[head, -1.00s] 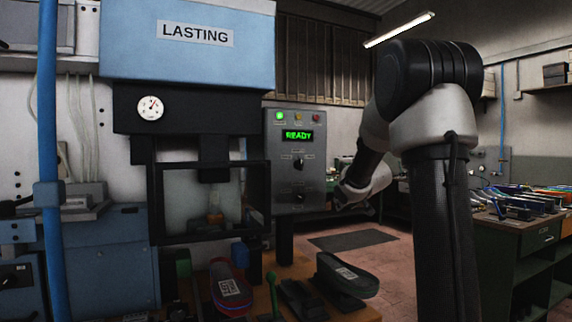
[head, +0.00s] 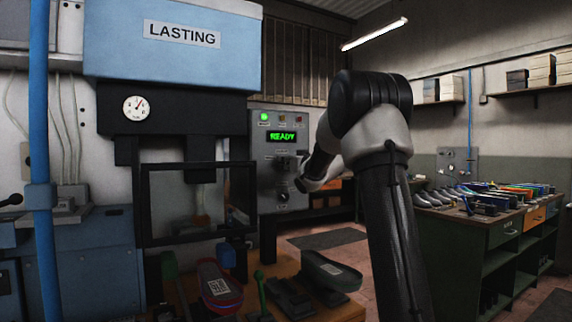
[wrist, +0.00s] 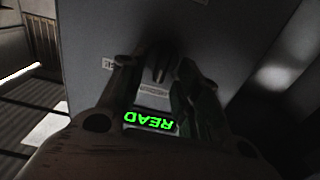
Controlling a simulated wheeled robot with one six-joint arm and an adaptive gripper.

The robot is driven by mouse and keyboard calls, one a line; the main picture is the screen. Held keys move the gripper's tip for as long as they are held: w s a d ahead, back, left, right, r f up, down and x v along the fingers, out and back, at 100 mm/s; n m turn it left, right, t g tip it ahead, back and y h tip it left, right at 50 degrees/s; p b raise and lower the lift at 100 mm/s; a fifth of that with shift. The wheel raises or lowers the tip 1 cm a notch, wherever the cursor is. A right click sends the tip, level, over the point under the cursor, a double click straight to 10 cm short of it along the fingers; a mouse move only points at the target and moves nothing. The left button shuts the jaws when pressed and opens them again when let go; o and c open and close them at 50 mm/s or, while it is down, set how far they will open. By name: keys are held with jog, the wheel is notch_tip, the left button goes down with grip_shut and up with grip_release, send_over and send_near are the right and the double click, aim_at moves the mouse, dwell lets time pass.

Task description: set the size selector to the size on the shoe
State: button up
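The grey control panel (head: 264,205) has a green READY display (head: 282,136) and two dark knobs below it. The lower knob (head: 283,196) shows in the head view; the upper one is partly covered by my gripper (head: 290,172). In the wrist view my gripper (wrist: 157,78) is open, its fingers on either side of a dark knob (wrist: 158,65) below the display. Contact cannot be told. Knob labels are too small to read. A red-edged shoe (head: 205,275) carries a white label (head: 218,286) whose print is unreadable.
The blue LASTING press (head: 175,60) with its dark frame (head: 140,205) stands left of the panel. A dark shoe form (head: 330,270) and a green lever (head: 259,290) stand on the bench in front. A workbench (head: 470,230) with tools is at right.

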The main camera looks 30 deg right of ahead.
jog(key=shift+w, duration=0.7)
grip_shut()
jog(key=shift+n, duration=0.4)
jog(key=shift+a+f+n, duration=0.1)
jog(key=shift+a+n, duration=0.1)
jog(key=shift+n, duration=1.8)
jog(key=shift+a+f+n, duration=0.1)
jog(key=shift+a+n, duration=0.1)
jog(key=shift+n, duration=1.8)
